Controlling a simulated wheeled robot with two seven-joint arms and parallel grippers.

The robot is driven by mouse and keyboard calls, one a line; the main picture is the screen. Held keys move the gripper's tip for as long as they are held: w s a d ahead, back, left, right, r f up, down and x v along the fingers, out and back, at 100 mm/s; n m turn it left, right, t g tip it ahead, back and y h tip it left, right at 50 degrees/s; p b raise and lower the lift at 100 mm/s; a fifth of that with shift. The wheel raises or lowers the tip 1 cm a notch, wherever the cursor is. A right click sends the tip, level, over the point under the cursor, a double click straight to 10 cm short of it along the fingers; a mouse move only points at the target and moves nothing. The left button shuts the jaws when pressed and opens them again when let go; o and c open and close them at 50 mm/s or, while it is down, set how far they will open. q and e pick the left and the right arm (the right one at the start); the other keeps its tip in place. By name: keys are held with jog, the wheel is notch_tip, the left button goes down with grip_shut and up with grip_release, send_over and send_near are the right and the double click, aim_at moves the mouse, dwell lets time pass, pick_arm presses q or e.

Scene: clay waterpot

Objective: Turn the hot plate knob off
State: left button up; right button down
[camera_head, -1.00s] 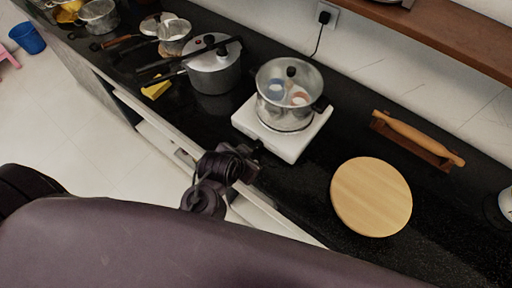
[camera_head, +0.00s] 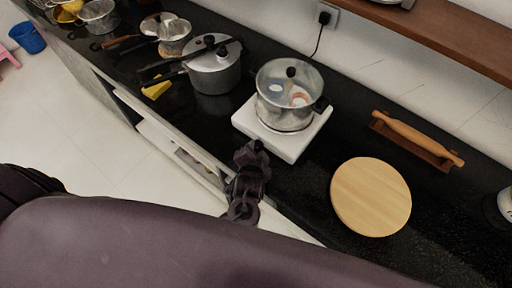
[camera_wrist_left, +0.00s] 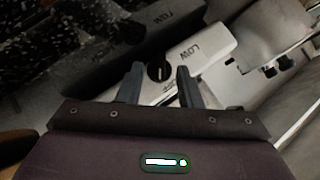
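The white hot plate (camera_head: 271,139) stands on the dark counter with a lidded metal pot (camera_head: 287,108) on it. Its white front (camera_wrist_left: 205,50) shows in the left wrist view with the word LOW. The black round knob (camera_wrist_left: 158,70) is on that front, between my left gripper's fingers (camera_wrist_left: 160,73). The fingers are apart, one on each side of the knob. I cannot tell whether they touch it. In the head view my left gripper (camera_head: 254,150) is at the plate's front edge and hides the knob. My right gripper is not in view.
A round wooden board (camera_head: 371,197) lies right of the hot plate. A rolling pin (camera_head: 418,138) on its holder lies behind it. A pressure cooker (camera_head: 214,70) stands to the left, its handle reaching left. A shelf (camera_head: 440,35) hangs above the counter at upper right.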

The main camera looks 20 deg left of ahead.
pick_arm(q)
jog(key=shift+x, duration=0.8)
jog(key=c, duration=0.6)
jog(key=shift+c, duration=0.2)
